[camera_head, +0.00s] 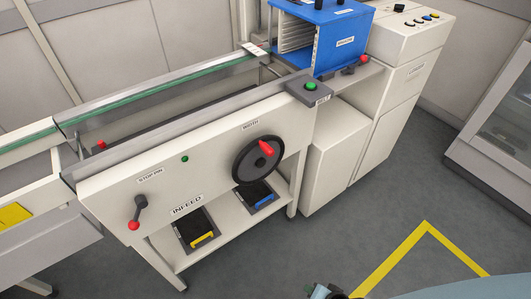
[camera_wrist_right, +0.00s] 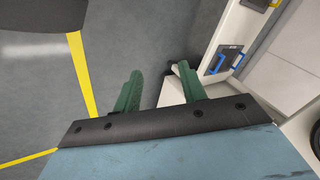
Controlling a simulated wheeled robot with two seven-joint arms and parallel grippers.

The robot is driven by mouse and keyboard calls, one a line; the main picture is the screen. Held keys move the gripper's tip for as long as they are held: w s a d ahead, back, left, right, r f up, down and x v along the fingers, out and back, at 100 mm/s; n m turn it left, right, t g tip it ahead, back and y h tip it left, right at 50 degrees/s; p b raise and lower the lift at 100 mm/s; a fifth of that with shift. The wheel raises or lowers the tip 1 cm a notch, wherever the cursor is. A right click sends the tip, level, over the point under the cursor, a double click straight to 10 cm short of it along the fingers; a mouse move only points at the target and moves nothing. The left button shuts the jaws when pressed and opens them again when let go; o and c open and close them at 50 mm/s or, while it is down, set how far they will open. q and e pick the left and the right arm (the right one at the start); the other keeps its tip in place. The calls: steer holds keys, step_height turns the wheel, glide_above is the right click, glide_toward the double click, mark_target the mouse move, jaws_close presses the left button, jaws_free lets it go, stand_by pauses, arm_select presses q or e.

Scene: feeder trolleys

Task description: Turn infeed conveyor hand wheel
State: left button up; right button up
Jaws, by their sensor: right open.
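The hand wheel (camera_head: 257,160) is a black round wheel with a red grip (camera_head: 266,148), under a WIDTH label on the front panel of the infeed conveyor (camera_head: 110,188). The red grip sits to the upper right of the hub. A dark rim part of the wheel (camera_wrist_right: 315,140) shows at the right edge of the right wrist view, cut off by the frame. My right gripper (camera_wrist_right: 159,72) has two green fingers spread apart with nothing between them. It is away from the wheel; in the head view only part of my right arm shows at the bottom edge. My left gripper is not in view.
A STOP PIN lever (camera_head: 138,212) with a red knob is left on the same panel. Bins with yellow (camera_head: 202,238) and blue (camera_head: 264,201) handles sit on the shelf below. A blue magazine (camera_head: 325,40) stands behind. The floor (camera_head: 350,225) in front is clear, with yellow lines.

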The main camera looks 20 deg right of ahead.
steer(key=w+a+r+m+t+y+b, duration=0.15)
steer(key=w+r+m+t, duration=0.25)
steer(key=w+r+m, duration=0.55)
steer(key=m+t+y+b, duration=0.3)
steer(key=m+t+b, duration=0.3)
steer(key=m, duration=0.5)
glide_toward(268, 150)
steer(key=shift+t, duration=0.6)
steer(key=x, duration=0.3)
steer(key=f+x, duration=0.1)
steer(key=x, duration=0.2)
steer(key=f+x, duration=0.1)
steer(key=x, duration=0.2)
steer(key=shift+w, duration=0.4)
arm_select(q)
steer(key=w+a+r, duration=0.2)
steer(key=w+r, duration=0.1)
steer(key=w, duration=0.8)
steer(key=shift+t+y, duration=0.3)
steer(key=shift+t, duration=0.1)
arm_select(e)
steer(key=shift+w+a, duration=0.1)
steer(key=shift+w, duration=0.4)
jaws_close()
